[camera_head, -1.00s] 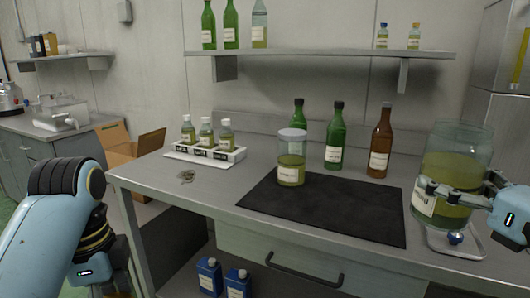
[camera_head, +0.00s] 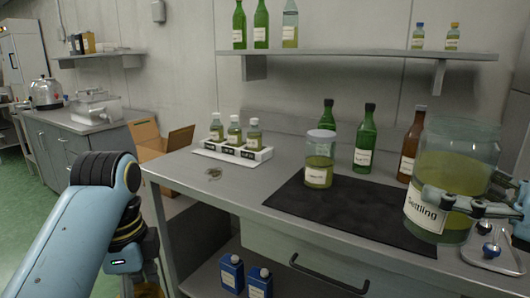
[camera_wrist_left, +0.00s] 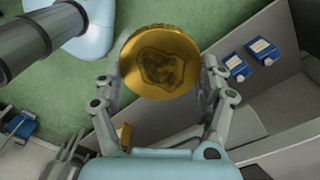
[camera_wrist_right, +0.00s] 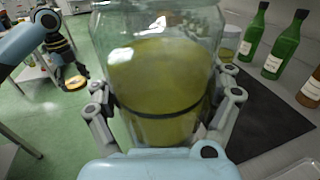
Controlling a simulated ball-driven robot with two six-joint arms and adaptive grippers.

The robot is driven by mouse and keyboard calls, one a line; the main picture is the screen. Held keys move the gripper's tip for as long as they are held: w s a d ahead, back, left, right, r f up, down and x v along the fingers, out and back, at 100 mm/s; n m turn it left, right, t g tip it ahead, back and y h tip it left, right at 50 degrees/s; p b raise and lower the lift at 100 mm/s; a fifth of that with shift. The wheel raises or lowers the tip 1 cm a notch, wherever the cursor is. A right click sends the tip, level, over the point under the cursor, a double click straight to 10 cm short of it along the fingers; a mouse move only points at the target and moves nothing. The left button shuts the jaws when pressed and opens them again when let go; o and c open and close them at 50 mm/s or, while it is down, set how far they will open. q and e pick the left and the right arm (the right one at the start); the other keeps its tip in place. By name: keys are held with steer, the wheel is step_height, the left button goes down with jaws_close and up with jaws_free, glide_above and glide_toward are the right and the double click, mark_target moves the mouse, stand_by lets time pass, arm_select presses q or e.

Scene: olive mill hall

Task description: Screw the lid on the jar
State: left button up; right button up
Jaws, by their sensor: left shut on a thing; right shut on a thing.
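The large glass jar (camera_head: 458,165), labelled "Settling", holds yellow-green liquid and has no lid on its open top. My right gripper (camera_head: 462,203) is shut around its lower half; the right wrist view shows the fingers on both sides of the jar (camera_wrist_right: 160,75). The jar is upright; I cannot tell if its base touches anything. My left gripper (camera_wrist_left: 158,80) is shut on a round gold lid (camera_wrist_left: 160,58), held over the floor in front of the bench. In the head view the left gripper and lid (camera_head: 148,290) are mostly cut off at the bottom edge.
The bench has a dark mat (camera_head: 370,222) carrying a smaller jar (camera_head: 319,172). Green bottles (camera_head: 366,140) and a brown bottle (camera_head: 411,145) stand behind. A rack of small bottles (camera_head: 233,150) is at left, a metal tray (camera_head: 490,262) at right. Blue containers (camera_head: 232,274) stand below.

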mark_target(419, 203)
steer(key=a+n+g+y, duration=0.1)
steer(key=a+g+y, duration=0.1)
steer(key=s+a+r+n+g, duration=0.1)
steer(key=a, duration=0.1)
steer(key=shift+n+y, duration=0.3)
steer(key=shift+y, duration=0.1)
step_height(419, 203, down, 4)
steer(key=b, duration=0.3)
steer(key=shift+r, duration=0.25)
arm_select(q)
step_height(419, 203, down, 4)
steer(key=shift+r, duration=0.2)
arm_select(e)
steer(key=shift+w+a+n+g+y, duration=0.2)
steer(key=shift+a+n+g+y, duration=0.15)
steer(key=shift+a, duration=0.2)
steer(key=w+a+f+n+g+y, duration=0.1)
steer(key=a+n+g, duration=0.2)
steer(key=a+g, duration=0.2)
steer(key=a+f+n+g+y, duration=0.1)
steer(key=a+n+g, duration=0.3)
steer(key=a, duration=0.5)
steer(key=shift+w+g, duration=0.4)
steer(key=shift+g, duration=0.75)
steer(key=shift+y, duration=0.25)
